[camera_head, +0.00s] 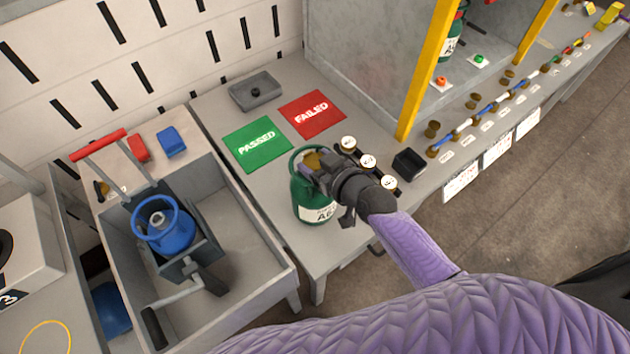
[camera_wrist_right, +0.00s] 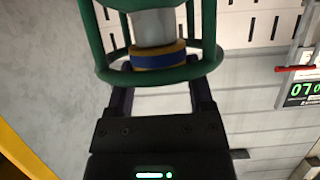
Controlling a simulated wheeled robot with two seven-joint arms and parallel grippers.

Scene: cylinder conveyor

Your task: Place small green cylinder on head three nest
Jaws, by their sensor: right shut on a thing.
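A small green cylinder (camera_head: 312,206) with a white label and a ring-shaped collar is at the front of the grey table, below the green and red mats. My right gripper (camera_head: 318,165) is shut on the cylinder at its collar. In the right wrist view the cylinder's green collar (camera_wrist_right: 92,45) fills the top, with a blue and yellow band inside it, between the fingers (camera_wrist_right: 160,98). The cylinder looks upright. I cannot tell whether its base touches the table. A grey unit with a "3" (camera_head: 12,298) is cut off at the left edge. My left gripper is not in view.
The table holds a green PASSED mat (camera_head: 257,144), a red FAILED mat (camera_head: 312,113), a grey block (camera_head: 254,91) and round white-topped pieces (camera_head: 348,143). A blue cylinder (camera_head: 163,229) sits in a fixture in the left trough (camera_head: 250,275). A yellow post (camera_head: 424,75) stands right.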

